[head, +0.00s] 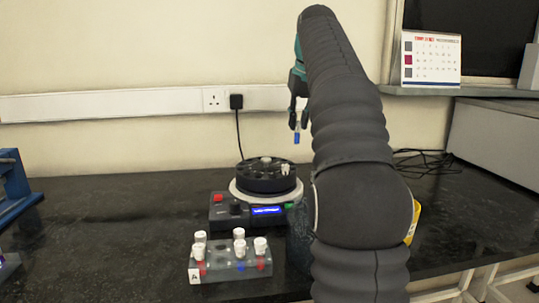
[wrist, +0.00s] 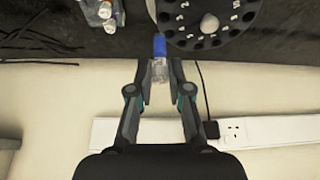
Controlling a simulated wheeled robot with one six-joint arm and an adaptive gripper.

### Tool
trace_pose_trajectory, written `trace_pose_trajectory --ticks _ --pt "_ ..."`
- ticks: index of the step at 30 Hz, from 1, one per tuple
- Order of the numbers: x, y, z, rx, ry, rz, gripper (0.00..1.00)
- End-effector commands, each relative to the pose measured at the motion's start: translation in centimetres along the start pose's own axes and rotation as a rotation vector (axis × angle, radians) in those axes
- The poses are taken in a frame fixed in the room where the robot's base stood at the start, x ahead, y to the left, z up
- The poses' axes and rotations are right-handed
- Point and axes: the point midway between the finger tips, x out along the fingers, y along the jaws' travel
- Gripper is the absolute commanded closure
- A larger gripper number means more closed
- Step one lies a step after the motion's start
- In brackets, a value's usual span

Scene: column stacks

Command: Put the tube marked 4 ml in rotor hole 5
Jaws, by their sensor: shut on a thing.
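My gripper (head: 297,100) is raised above the black centrifuge rotor (head: 266,176), slightly right of it in the head view. It is shut on a small clear tube with blue in its lower end (head: 297,137), which hangs down clear of the rotor. In the wrist view the tube (wrist: 159,68) lies between the two fingertips (wrist: 161,76), blue end away from me. The rotor (wrist: 209,22) shows there at the upper right, with numbered holes around a grey knob. Some numbers are too small to read. The tube's volume mark cannot be read.
A clear rack (head: 230,268) labelled A holds several white-capped tubes in front of the centrifuge (head: 236,212). A white-capped tube (head: 285,169) stands at the rotor's right side. A socket strip (head: 130,103) runs along the wall behind. Black cables (head: 425,162) lie right of my arm.

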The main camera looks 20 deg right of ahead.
Motion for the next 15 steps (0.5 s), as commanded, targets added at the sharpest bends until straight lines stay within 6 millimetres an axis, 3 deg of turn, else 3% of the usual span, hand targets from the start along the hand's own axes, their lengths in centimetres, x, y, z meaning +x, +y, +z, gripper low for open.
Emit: trace_pose_trajectory --ticks 9,15 --pt "5.9 -2.9 -3.8 -0.001 -0.003 -0.001 0.95" --pt "8.4 -4.1 -5.5 0.001 -0.001 0.000 0.95"
